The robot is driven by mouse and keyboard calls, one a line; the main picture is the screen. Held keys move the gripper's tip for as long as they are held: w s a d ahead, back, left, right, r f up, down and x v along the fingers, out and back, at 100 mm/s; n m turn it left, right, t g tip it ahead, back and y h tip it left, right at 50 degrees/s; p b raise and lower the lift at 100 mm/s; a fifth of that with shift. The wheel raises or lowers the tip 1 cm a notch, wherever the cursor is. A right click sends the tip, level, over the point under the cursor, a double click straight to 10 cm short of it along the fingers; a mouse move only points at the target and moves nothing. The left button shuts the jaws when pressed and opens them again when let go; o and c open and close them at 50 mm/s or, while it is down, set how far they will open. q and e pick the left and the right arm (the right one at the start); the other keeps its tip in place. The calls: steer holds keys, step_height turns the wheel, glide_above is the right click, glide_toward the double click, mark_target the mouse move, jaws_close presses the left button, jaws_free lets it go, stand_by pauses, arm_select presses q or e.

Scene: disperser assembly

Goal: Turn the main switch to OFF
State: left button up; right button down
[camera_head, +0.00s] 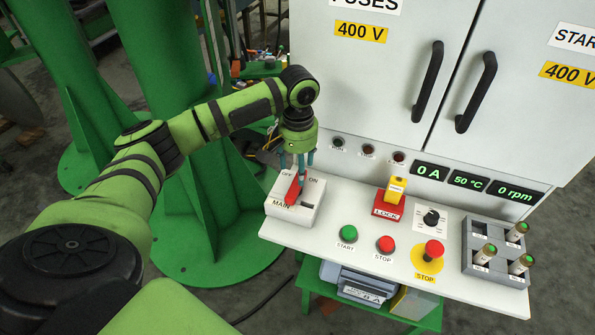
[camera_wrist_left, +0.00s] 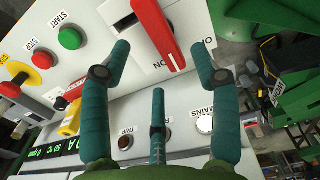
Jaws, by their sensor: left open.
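The main switch is a white box (camera_head: 307,213) on the left end of the panel shelf, labelled MAIN, OFF and ON. Its red handle (camera_head: 292,192) also shows in the left wrist view (camera_wrist_left: 155,30). My right gripper is out of view.
Right of the switch are a green START button (camera_head: 348,233), a red STOP button (camera_head: 385,244), a yellow and red LOCK piece (camera_head: 390,205), an emergency stop (camera_head: 433,250) and a fuse holder (camera_head: 480,262). The cabinet (camera_head: 395,130) rises behind. A green column (camera_head: 165,60) stands left.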

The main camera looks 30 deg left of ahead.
mark_target(298, 186)
arm_select(q)
steer(key=f, duration=0.4)
steer(key=shift+s+d, duration=0.25)
steer(key=shift+s, duration=0.15)
steer(key=shift+f, duration=0.9)
steer(key=shift+w+f, duration=0.1)
steer(key=shift+f, duration=0.15)
steer(key=c, duration=1.1)
steer(key=shift+c, duration=0.3)
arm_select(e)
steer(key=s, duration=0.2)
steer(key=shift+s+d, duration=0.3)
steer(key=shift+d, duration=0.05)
